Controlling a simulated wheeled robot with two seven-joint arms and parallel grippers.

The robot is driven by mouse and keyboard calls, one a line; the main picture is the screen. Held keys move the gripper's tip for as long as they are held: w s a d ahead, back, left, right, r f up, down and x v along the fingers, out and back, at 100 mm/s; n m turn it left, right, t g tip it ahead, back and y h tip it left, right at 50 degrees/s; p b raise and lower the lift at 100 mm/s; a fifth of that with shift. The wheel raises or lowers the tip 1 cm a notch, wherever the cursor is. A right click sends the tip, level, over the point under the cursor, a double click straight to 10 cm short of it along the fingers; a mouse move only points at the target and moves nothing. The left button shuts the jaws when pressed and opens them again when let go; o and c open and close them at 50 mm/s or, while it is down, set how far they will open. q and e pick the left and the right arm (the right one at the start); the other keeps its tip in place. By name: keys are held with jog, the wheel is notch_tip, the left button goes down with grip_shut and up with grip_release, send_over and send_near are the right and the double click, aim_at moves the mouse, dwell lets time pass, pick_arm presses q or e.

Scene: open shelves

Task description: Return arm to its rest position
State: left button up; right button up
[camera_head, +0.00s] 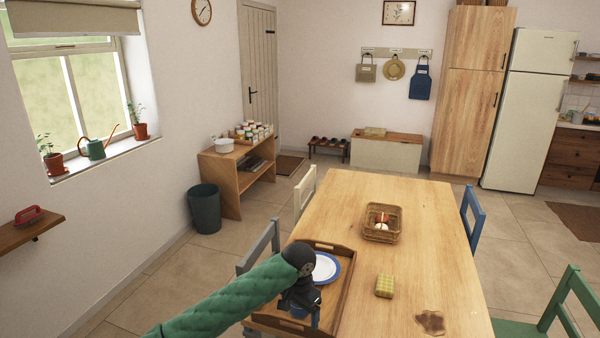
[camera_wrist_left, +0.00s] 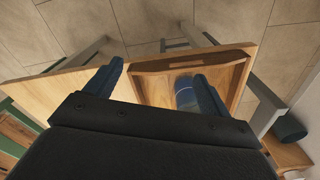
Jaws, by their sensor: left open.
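My left arm in its green quilted sleeve (camera_head: 225,298) reaches in from the lower left of the head view. My left gripper (camera_head: 302,314) is over the near part of the wooden tray on the table. In the wrist view, its two dark fingers (camera_wrist_left: 158,76) stand wide apart, with nothing held between them. The tray (camera_wrist_left: 195,64) lies below and past the fingers. A blue item (camera_wrist_left: 184,95) in the tray is partly hidden by one finger, and I cannot tell what it is. My right gripper is out of view.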

pick_arm(q)
jog(key=s+a+f+n+t+h, duration=0.1)
jog(key=s+f+n, duration=0.1)
jog(key=f, duration=1)
jog(key=s+a+f+n+h, duration=0.1)
jog(key=s+f+h, duration=0.1)
jog(key=f, duration=1.1)
jog(key=s+a+f+n+t+b, duration=0.1)
jog(key=s+a+f, duration=0.2)
jog(key=s+f, duration=0.35)
jog(key=s+a+f+n, duration=0.1)
jog(key=s+a+f, duration=0.15)
jog(key=f, duration=0.65)
jog(key=s+a+f+y, duration=0.1)
jog(key=s+a+f, duration=0.3)
jog(key=s, duration=0.6)
jog(key=s+a+f+y, duration=0.1)
jog(key=s+a+f, duration=0.3)
jog(key=s+f, duration=0.4)
jog(key=s+a+f, duration=0.4)
jog(key=s+f, duration=0.3)
jog(key=s, duration=0.4)
jog(key=shift+s+n+y+b, duration=0.4)
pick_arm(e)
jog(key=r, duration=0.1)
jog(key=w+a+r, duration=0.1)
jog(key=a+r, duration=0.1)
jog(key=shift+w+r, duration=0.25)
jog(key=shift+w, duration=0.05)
